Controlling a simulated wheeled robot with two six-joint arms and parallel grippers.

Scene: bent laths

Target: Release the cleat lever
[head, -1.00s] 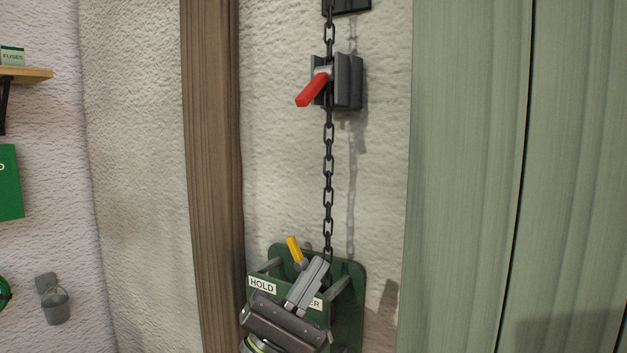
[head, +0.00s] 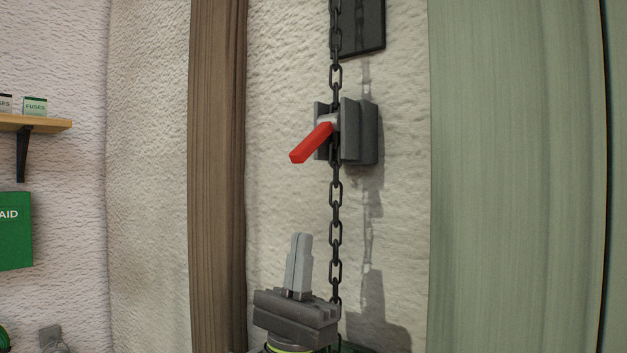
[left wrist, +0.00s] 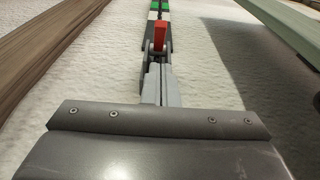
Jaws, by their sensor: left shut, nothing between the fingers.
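The cleat (head: 357,133) is a dark grey block on the white wall, with a red lever (head: 311,143) sticking out down and to the left. A black chain (head: 336,205) runs down through it. My left gripper (head: 302,236) is below the lever, pointing up, shut and empty, apart from the lever and left of the chain. In the left wrist view the red lever (left wrist: 160,36) shows just beyond the shut fingertips (left wrist: 159,66). My right gripper is not in view.
A wooden post (head: 217,180) stands left of the chain and a green panel (head: 515,180) stands right. A black plate (head: 359,25) is above the cleat. A shelf (head: 38,124) with fuse boxes is at far left.

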